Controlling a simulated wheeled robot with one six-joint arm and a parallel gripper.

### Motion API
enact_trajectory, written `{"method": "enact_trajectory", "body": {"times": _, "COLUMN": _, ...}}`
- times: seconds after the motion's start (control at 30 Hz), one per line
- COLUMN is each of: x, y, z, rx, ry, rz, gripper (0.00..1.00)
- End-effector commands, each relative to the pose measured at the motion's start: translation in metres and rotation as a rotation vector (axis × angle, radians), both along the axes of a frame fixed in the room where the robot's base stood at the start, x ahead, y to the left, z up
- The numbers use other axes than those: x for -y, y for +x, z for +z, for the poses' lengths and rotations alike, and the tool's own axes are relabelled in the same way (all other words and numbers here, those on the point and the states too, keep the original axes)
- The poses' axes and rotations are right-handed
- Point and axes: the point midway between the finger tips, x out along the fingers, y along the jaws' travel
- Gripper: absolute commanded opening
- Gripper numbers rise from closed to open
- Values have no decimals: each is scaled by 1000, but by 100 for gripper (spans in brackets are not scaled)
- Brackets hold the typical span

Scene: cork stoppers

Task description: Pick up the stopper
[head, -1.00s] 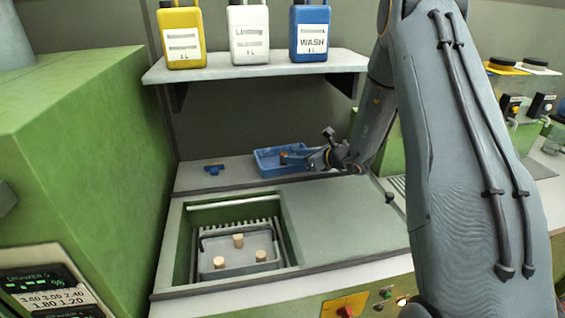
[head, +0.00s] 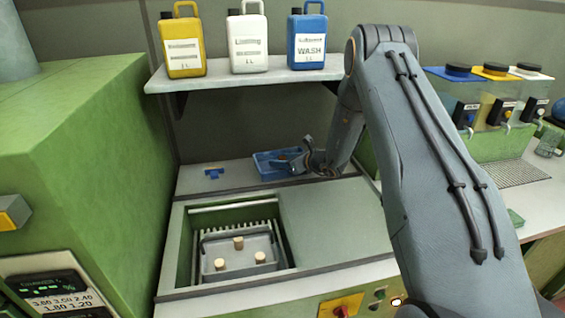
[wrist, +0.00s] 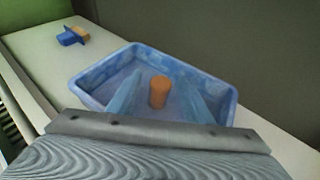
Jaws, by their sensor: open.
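An orange-brown cork stopper (wrist: 159,91) stands upright in the blue tray (wrist: 88,88) in the wrist view. My gripper (wrist: 160,74) is open, with one bluish finger on each side of the stopper and a gap between each finger and it. I cannot tell how far down the fingers reach. In the head view the blue tray (head: 264,160) sits on the back ledge, with my gripper (head: 291,161) at its right side; the stopper there is small and mostly hidden. Three pale stoppers (head: 238,243) stand in the sunken well in front.
A small blue object (head: 213,173) lies left of the tray; the wrist view shows an orange part on it (wrist: 72,36). A shelf (head: 250,76) with several bottles hangs above. A green cabinet (head: 80,150) stands at left. The grey cover (head: 330,220) beside the well is clear.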

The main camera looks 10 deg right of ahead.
Motion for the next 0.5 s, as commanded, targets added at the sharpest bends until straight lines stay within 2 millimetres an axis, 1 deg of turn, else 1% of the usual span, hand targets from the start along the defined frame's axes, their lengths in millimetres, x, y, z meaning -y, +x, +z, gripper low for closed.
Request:
{"method": "enact_trajectory", "body": {"times": 0.1, "x": 0, "y": 0, "z": 0, "rx": 0, "ry": 0, "rz": 0, "gripper": 46}}
{"method": "enact_trajectory", "body": {"times": 0.13, "x": 0, "y": 0, "z": 0, "rx": 0, "ry": 0, "rz": 0, "gripper": 42}}
{"method": "enact_trajectory", "body": {"times": 0.37, "x": 0, "y": 0, "z": 0, "rx": -1, "ry": -1, "rz": 0, "gripper": 4}}
{"method": "enact_trajectory", "body": {"times": 0.5, "x": 0, "y": 0, "z": 0, "rx": -1, "ry": -1, "rz": 0, "gripper": 2}}
